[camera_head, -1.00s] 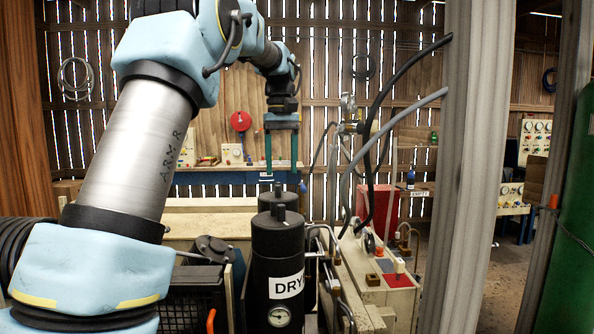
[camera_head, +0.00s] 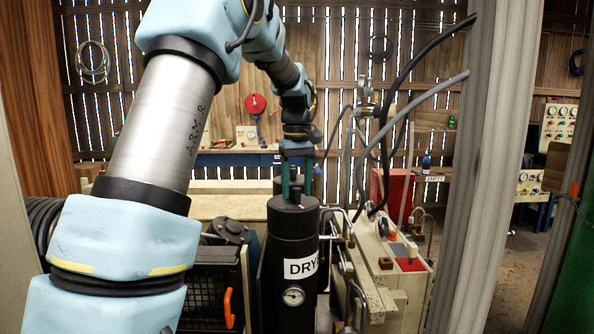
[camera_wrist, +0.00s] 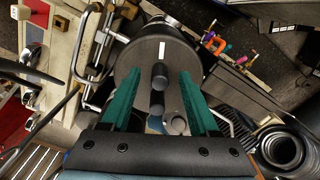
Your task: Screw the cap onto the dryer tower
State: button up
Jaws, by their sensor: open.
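The black dryer tower (camera_head: 290,255) stands upright, with a white label reading "DRY" and a gauge on its front. Its round black cap (camera_head: 293,203) sits on top, and whether it is threaded in cannot be told. In the wrist view, the cap (camera_wrist: 147,53) has a white mark and a black knob (camera_wrist: 158,77) in its middle. My gripper (camera_head: 294,192) points down over the cap. Its teal fingers (camera_wrist: 160,78) are open, one on each side of the knob with a gap to it.
Bent metal pipes (camera_head: 342,225) and a pale bench (camera_head: 385,285) lie just to the right. A black caged unit (camera_head: 213,283) with an orange handle is to the left. Black and grey hoses (camera_head: 425,95) hang at right.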

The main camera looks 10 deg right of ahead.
jog(key=shift+f, duration=0.35)
jog(key=shift+c, duration=0.2)
grip_shut()
jog(key=shift+a+r, duration=0.1)
dwell(1.0)
jog(key=shift+a+r+m+p, duration=0.1)
jog(key=shift+a+m+p, duration=0.05)
jog(key=shift+m+p, duration=0.45)
jog(key=m, duration=0.2)
jog(key=m+p, duration=0.1)
jog(key=shift+a+m, duration=0.35)
jog(key=shift+m, duration=0.05)
jog(key=c, duration=0.5)
grip_release()
jog(key=shift+m, duration=0.6)
jog(key=o, duration=0.5)
jog(key=shift+f, duration=0.25)
